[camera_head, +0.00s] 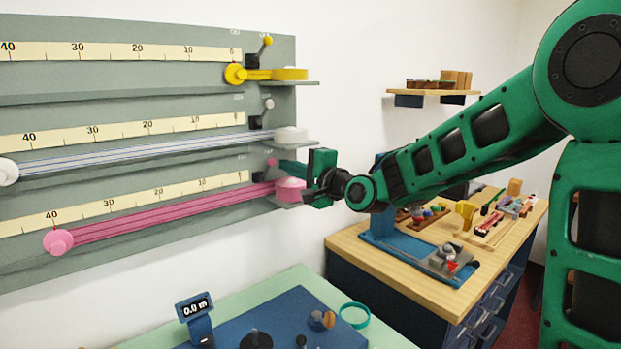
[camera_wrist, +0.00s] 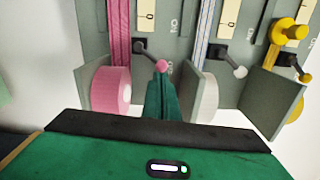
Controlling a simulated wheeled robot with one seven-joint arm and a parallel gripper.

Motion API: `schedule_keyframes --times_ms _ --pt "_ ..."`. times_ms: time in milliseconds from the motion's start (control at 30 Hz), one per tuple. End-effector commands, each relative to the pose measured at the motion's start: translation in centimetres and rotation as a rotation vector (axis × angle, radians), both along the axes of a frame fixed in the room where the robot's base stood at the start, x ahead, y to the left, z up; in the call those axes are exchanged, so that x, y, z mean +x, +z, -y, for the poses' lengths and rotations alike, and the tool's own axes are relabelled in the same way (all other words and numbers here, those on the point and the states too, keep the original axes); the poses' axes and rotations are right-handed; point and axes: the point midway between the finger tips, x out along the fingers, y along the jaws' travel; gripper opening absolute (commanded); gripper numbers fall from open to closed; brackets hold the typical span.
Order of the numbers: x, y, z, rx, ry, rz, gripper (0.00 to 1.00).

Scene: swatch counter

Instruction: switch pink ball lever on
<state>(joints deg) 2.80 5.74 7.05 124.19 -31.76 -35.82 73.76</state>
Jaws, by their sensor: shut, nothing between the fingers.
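The pink ball lever (camera_wrist: 161,66) shows in the wrist view as a dark rod ending in a small pink ball. Its rod slants from a dark base on the grey panel toward the lower right, like the white and yellow levers beside it. In the head view the pink ball (camera_head: 271,161) is small, above the right end of the pink strip. My gripper (camera_head: 282,165) is shut and empty, its green fingers pointing at the panel. In the wrist view the fingertips (camera_wrist: 160,84) are right at the ball; I cannot tell whether they touch it.
A pink roll (camera_wrist: 110,88) stands close left of my fingers and a white roll (camera_wrist: 208,97) right of them. A grey divider (camera_wrist: 193,92) lies between. The yellow lever (camera_head: 266,42) and white lever (camera_head: 268,104) are on higher rows. A wooden-topped cabinet (camera_head: 350,246) stands below my arm.

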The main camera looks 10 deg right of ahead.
Motion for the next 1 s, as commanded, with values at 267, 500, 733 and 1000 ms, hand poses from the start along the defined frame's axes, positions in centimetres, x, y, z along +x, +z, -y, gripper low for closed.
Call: schedule_keyframes --times_ms 267,500,733,1000 --pt "-3.8 -0.6 2.9 -0.001 0.008 0.0 0.0" --pt "-7.5 -0.6 4.7 0.0 0.012 0.001 0.0" --pt "-9.1 -0.6 5.5 0.0 0.015 -0.001 0.0" --pt "-9.3 -0.6 5.5 0.0 0.016 -0.001 0.0"
